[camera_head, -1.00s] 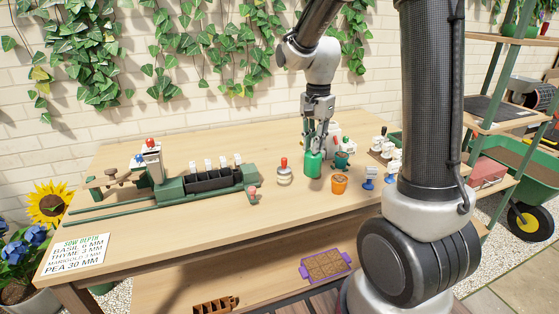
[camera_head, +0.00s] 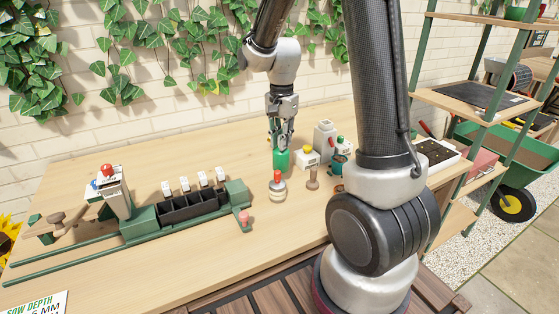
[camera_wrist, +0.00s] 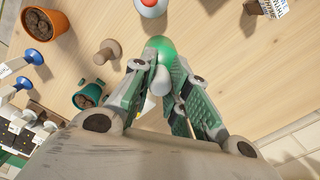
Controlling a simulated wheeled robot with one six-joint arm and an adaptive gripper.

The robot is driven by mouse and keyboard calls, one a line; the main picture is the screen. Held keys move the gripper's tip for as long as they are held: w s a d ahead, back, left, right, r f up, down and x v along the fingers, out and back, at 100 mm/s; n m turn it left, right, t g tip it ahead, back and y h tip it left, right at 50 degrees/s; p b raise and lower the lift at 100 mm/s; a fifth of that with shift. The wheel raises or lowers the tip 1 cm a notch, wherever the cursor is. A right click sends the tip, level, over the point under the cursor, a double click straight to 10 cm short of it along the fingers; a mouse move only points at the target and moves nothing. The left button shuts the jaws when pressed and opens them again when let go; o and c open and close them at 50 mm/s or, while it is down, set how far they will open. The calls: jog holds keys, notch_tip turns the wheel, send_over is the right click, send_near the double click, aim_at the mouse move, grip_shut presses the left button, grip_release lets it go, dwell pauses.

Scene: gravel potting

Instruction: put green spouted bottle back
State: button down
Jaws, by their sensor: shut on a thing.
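The green spouted bottle (camera_head: 280,161) is upright between the fingers of my gripper (camera_head: 281,142) at the back middle of the table. My gripper is shut on it, and the fingers cover much of its upper part. In the wrist view the green bottle (camera_wrist: 161,48) shows its rounded green body and a pale spout between the fingers of my gripper (camera_wrist: 165,85). I cannot tell whether its base touches the table.
A red-topped jar (camera_head: 277,187) stands just in front of the bottle, and a wooden dibber-like piece (camera_head: 312,179) to its right. A green rail machine with black cells (camera_head: 190,207) is at the left. In the wrist view a terracotta pot (camera_wrist: 45,35) stands at the left.

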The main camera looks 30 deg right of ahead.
jog(key=shift+f, duration=2.65)
jog(key=shift+f, duration=0.1)
jog(key=c, duration=1.4)
grip_release()
notch_tip(320, 180, up, 12)
jog(key=shift+f, duration=0.2)
notch_tip(320, 180, up, 4)
jog(key=n, duration=0.2)
send_over(281, 154)
jog(key=s+d, duration=0.1)
jog(key=s, duration=0.1)
jog(key=s+r+n+t, duration=0.1)
jog(key=s+n, duration=0.2)
jog(key=s, duration=0.3)
jog(key=s+r+n+t, duration=0.1)
jog(key=s+r+n, duration=0.1)
jog(key=s+n, duration=0.2)
jog(key=s+d+r+n+t, duration=0.1)
jog(key=s+r+n+t, duration=0.1)
jog(key=s, duration=0.6)
jog(key=shift+s+r+n, duration=0.15)
jog(key=shift+s+n, duration=0.2)
jog(key=shift+n, duration=0.35)
